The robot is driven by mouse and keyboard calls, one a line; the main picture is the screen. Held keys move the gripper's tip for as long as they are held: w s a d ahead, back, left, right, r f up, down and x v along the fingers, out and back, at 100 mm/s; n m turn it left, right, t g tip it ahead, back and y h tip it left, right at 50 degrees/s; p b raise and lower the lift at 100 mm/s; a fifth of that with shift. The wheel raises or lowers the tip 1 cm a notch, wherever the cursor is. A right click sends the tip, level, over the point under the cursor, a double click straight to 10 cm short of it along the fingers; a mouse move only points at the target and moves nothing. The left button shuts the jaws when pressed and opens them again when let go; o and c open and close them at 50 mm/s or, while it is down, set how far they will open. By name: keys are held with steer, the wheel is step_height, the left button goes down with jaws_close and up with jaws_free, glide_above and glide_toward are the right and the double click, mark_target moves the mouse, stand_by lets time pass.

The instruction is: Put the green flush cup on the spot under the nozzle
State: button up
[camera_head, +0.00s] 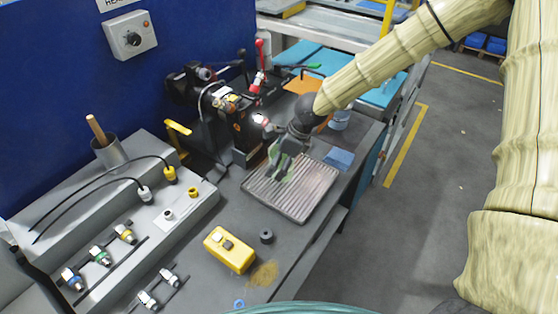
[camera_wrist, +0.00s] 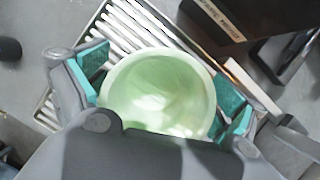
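The green flush cup (camera_wrist: 160,95) is pale green and round, and the wrist view looks down into its open top. My gripper (camera_wrist: 162,98) has its teal-padded fingers on opposite sides of the cup, and they appear to press on its wall. In the head view, my gripper (camera_head: 285,163) is over the ribbed grey tray (camera_head: 310,198), with a little of the green cup showing between the fingers. A dark machine with hoses and a red-handled lever (camera_head: 258,75) stands just behind. I cannot clearly make out the nozzle or the spot under it.
A yellow button box (camera_head: 229,250) and a small black ring (camera_head: 266,236) lie in front of the tray. A blue cloth (camera_head: 339,158) lies right of it. A grey fixture bench with cables and fittings (camera_head: 125,233) fills the left. A black labelled block (camera_wrist: 228,28) is close to the cup.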

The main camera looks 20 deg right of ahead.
steer(key=shift+r, duration=0.1)
steer(key=b+v, duration=0.1)
steer(key=v, duration=1.1)
stand_by(1.4)
